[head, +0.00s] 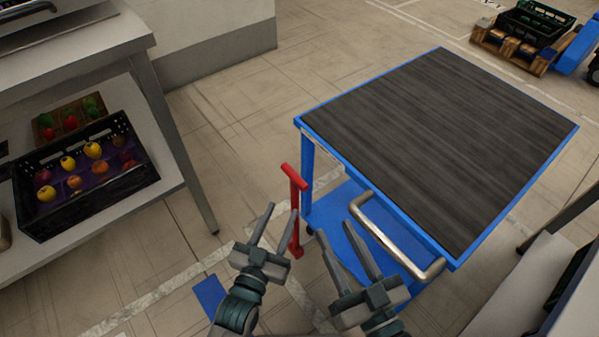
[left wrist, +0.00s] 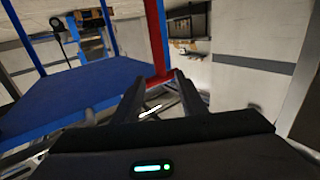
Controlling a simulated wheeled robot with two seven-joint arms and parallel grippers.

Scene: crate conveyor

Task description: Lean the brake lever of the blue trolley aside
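The blue trolley (head: 440,140) has a dark wood-grain top, a blue frame and a silver push handle (head: 385,240). Its red brake lever (head: 295,215), with a short crossbar on top, stands roughly upright beside the trolley's near left corner. My left gripper (head: 281,210) is open at the lever, one finger partly overlapping it in the head view. In the left wrist view the red lever (left wrist: 157,35) shows ahead, between the open fingertips; contact cannot be told. My right gripper (head: 335,228) is open and empty beside the silver handle, over the blue lower deck.
At left, a shelf unit holds a black crate (head: 85,207) of fruit and a smaller wooden box of vegetables. Another surface edges in at lower right. The floor between shelf and trolley is mostly clear.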

